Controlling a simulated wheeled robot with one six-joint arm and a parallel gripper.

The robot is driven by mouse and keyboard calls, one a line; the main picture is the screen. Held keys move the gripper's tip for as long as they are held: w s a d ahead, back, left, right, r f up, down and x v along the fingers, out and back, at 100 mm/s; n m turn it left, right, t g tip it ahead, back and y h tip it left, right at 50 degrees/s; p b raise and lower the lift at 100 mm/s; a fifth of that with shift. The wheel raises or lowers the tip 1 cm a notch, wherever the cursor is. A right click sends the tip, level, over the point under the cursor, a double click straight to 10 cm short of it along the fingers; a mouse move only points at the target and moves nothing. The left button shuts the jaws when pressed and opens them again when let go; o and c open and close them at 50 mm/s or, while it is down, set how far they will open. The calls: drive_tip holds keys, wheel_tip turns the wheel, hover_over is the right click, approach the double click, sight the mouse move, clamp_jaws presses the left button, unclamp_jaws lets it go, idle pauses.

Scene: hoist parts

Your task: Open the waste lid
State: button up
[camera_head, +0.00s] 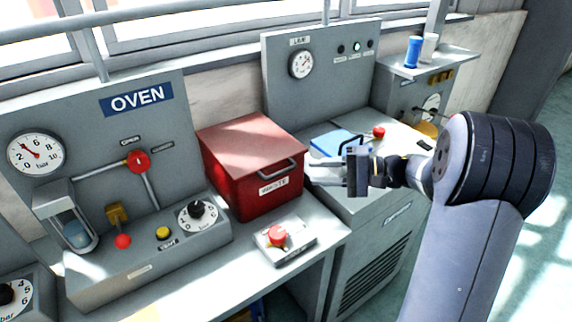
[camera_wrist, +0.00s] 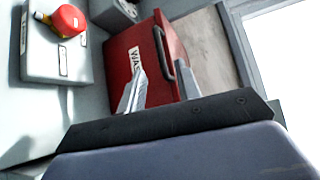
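The red waste box (camera_head: 252,175) stands on the bench with its lid (camera_head: 248,138) shut. A dark bar handle (camera_head: 278,170) is at the lid's front edge, above a white label. My gripper (camera_head: 315,174) is just right of the box, its fingers pointing toward the handle and apart from it in the picture. In the wrist view my gripper (camera_wrist: 159,66) has its two fingers spread with nothing held. The handle (camera_wrist: 162,50) shows just beyond the fingertips, roughly between them. The box front (camera_wrist: 122,62) fills the space behind the left finger.
A red push button on a grey block (camera_head: 283,247) sits in front of the box. The oven panel (camera_head: 110,160) is at left. Behind my gripper, the right-hand bench holds a blue item (camera_head: 335,142) and a red knob (camera_head: 379,131). Cups (camera_head: 413,52) stand on a shelf.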

sight(280, 173)
drive_tip(key=p+x, duration=0.1)
drive_tip(key=x, duration=0.8)
drive_tip(key=shift+a, duration=0.4)
clamp_jaws()
